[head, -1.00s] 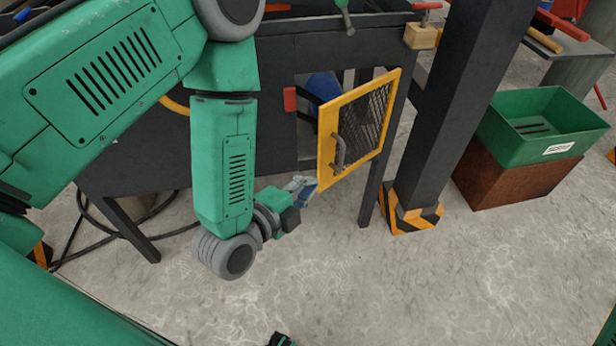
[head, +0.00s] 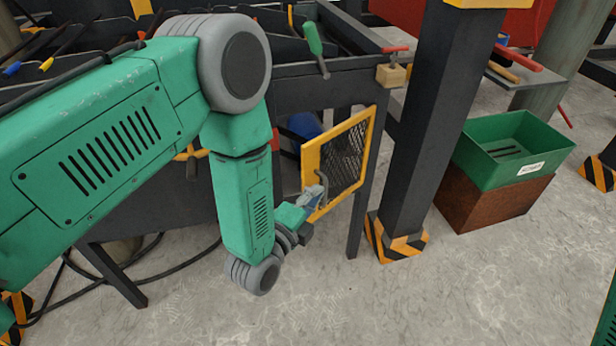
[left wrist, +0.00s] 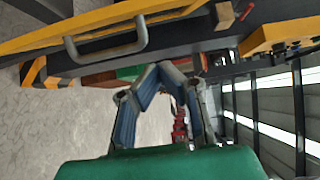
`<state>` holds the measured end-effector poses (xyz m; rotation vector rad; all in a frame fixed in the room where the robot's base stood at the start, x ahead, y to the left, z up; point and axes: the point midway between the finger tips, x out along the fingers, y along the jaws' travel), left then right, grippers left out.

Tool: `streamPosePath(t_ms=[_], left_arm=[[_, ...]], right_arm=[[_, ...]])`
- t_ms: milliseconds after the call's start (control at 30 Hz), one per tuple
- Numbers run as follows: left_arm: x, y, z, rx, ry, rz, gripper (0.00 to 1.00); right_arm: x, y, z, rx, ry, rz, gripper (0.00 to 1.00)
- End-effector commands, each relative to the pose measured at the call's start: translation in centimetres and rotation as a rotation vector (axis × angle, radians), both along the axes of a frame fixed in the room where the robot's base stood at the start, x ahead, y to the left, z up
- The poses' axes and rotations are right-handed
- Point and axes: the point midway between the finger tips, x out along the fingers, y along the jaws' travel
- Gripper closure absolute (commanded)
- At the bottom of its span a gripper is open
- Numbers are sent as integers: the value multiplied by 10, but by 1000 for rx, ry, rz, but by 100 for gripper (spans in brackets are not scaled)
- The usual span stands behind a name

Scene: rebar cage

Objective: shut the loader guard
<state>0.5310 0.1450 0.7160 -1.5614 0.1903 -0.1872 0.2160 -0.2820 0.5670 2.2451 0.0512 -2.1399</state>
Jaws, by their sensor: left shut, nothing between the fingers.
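The loader guard (head: 312,160) is a yellow-framed door with dark mesh and a grey bar handle (head: 322,186). It stands swung out from the dark machine front, open at an angle. My left gripper (head: 311,194) is at the lower left corner of the guard, close to the handle; whether it touches is unclear. In the left wrist view the gripper (left wrist: 158,72) has its fingers drawn together and empty, with the yellow frame (left wrist: 100,25) and the handle (left wrist: 105,48) above them. My right gripper is not in view.
A dark post (head: 425,120) with a striped foot (head: 395,240) stands right of the guard. A green bin (head: 505,165) rests on a rusty block (head: 490,205) further right. A green-handled tool (head: 314,45) lies on the machine top. The floor in front is clear.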

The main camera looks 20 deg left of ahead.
Motion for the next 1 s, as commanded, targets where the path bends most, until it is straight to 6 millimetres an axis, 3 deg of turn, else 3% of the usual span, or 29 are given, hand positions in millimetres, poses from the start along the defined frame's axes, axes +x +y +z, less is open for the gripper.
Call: streamPosePath(t_ms=[100,300,833,1000], left_arm=[[24,-5,0,-2,-5,1,100],[35,23,0,1,-1,2,100],[39,31,1,0,-2,-4,100],[49,50,0,3,-9,-72,100]], right_arm=[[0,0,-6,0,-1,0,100],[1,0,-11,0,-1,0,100],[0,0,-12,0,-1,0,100],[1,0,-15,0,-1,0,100]])
